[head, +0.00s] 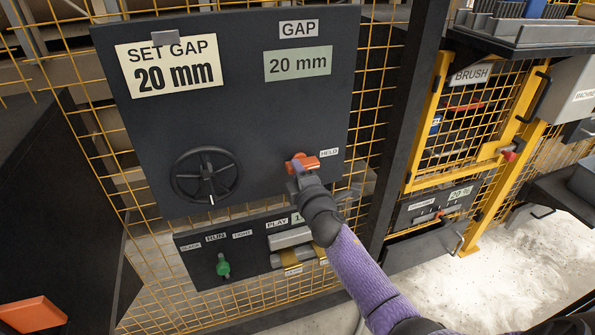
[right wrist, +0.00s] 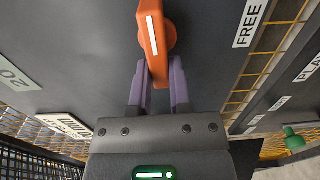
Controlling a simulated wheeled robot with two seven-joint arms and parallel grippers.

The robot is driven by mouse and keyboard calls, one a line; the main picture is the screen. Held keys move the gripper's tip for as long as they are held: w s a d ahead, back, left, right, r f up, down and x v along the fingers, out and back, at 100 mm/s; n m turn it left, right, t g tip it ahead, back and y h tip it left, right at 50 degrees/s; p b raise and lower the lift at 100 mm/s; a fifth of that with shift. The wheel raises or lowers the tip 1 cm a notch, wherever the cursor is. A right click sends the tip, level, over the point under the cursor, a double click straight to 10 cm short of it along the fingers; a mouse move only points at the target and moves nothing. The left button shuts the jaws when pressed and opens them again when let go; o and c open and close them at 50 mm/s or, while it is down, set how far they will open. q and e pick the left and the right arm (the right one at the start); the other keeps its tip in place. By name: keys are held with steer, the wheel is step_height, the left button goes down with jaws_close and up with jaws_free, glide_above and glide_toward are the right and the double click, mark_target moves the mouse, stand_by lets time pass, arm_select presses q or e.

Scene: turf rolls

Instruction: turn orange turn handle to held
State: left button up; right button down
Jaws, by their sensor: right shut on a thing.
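The orange turn handle (head: 303,162) is on the dark panel, just left of the HELD label (head: 329,153). In the right wrist view the handle (right wrist: 154,40) carries a white line along its length, and the FREE label (right wrist: 250,23) is to its right. In the head view the handle lies roughly sideways, its line on the side toward HELD. My right gripper (head: 296,172) is shut on the handle; its purple fingers (right wrist: 157,88) are on either side of it. The gripper covers part of the handle and hides FREE in the head view. My left gripper is not in view.
A black handwheel (head: 205,175) is left of the handle. A SET GAP 20 mm card (head: 170,66) and a GAP display (head: 298,64) are above. A lower panel has a green knob (head: 222,266). Yellow mesh (head: 470,125) stands to the right.

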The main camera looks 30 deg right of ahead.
steer(key=c, duration=1)
jaws_free()
steer(key=shift+f, duration=0.1)
steer(key=o, duration=0.4)
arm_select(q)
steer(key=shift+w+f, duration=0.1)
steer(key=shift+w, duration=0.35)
arm_select(e)
steer(key=shift+o, duration=0.2)
arm_select(q)
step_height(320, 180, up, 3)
steer(key=p, duration=0.2)
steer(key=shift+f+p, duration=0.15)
steer(key=shift+p, duration=0.2)
arm_select(e)
steer(key=v, duration=1)
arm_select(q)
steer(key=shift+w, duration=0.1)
arm_select(e)
steer(key=shift+d, duration=0.1)
